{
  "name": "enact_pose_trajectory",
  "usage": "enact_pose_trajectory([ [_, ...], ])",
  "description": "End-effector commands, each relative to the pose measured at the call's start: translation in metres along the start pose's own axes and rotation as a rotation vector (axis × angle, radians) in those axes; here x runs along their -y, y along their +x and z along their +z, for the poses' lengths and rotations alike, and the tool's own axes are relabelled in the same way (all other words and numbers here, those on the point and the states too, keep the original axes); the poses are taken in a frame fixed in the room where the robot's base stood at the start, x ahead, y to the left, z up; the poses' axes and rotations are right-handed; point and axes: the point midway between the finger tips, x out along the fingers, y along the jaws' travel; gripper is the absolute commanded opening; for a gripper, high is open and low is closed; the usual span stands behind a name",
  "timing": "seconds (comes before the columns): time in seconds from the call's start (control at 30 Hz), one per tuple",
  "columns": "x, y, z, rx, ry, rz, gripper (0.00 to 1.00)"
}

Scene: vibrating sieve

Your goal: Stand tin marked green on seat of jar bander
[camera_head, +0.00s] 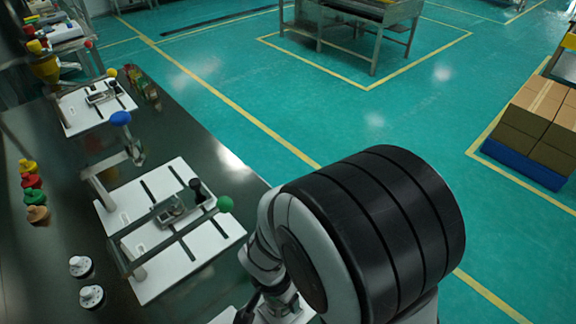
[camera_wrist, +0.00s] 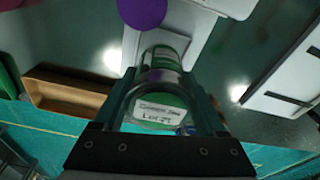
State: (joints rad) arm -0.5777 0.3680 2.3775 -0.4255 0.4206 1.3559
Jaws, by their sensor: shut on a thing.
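A tin with green sides and a white label (camera_wrist: 160,113) is in the wrist view, between the two dark fingers of my gripper (camera_wrist: 161,82). My gripper is shut on it. A purple ball knob (camera_wrist: 142,10) and a pale plate (camera_wrist: 185,25) lie just beyond the tin; the tin hides part of the plate. I cannot tell whether the tin touches it. In the head view my arm hides the gripper and the tin. White-based bench devices show there, one with a green knob (camera_head: 225,204) and one with a blue knob (camera_head: 120,118). I cannot tell which device is the jar bander.
In the wrist view a brown open box (camera_wrist: 65,92) is at left and a white slotted plate (camera_wrist: 285,85) at right. In the head view, several coloured knobs (camera_head: 33,183) and two white knobbed pieces (camera_head: 91,296) sit on the dark bench at left.

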Motion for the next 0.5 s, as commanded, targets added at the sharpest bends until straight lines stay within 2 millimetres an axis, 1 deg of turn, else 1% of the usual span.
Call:
enact_pose_trajectory([
  [0.03, -0.002, 0.011, 0.002, 0.004, -0.002, 0.007, 0.11],
  [0.13, -0.001, 0.025, 0.003, 0.002, 0.000, 0.004, 0.11],
  [0.47, -0.001, 0.029, 0.003, 0.001, 0.002, 0.001, 0.11],
  [0.5, -0.001, 0.030, 0.003, 0.001, 0.002, 0.002, 0.75],
])
